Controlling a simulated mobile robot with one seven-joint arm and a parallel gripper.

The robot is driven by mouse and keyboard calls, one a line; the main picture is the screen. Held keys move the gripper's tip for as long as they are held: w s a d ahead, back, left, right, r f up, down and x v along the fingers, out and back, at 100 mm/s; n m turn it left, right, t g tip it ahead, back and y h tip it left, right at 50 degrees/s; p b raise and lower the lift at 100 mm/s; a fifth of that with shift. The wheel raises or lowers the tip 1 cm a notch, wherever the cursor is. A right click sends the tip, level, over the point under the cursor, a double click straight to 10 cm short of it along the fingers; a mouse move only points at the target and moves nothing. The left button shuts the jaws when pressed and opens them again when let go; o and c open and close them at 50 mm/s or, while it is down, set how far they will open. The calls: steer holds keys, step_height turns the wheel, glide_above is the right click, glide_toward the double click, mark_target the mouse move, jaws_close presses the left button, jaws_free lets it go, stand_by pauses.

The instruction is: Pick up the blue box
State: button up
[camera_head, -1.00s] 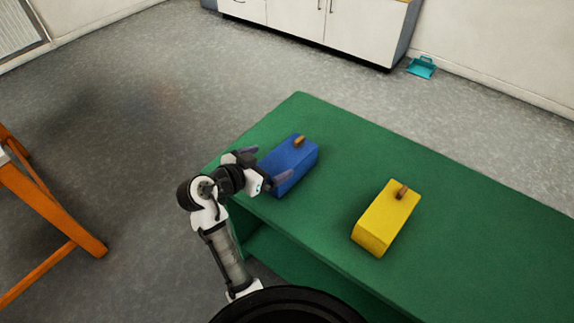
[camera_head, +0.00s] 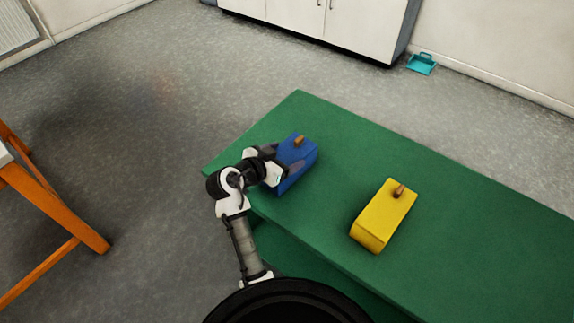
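The blue box (camera_head: 300,153) stands upright on the green table (camera_head: 440,190), near its left end. It has a small brown peg on top. My gripper (camera_head: 281,157) is at the near left part of the box, with one finger along its left side and the other by its right side.
A yellow box (camera_head: 384,216) with a brown peg stands on the table to the right of the blue box. An orange wooden table (camera_head: 55,205) is at the left. White cabinets (camera_head: 320,20) and a teal dustpan (camera_head: 422,64) are at the back. The table's right part is clear.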

steer(key=c, duration=0.7)
steer(key=shift+c, duration=0.2)
steer(key=shift+r, duration=0.2)
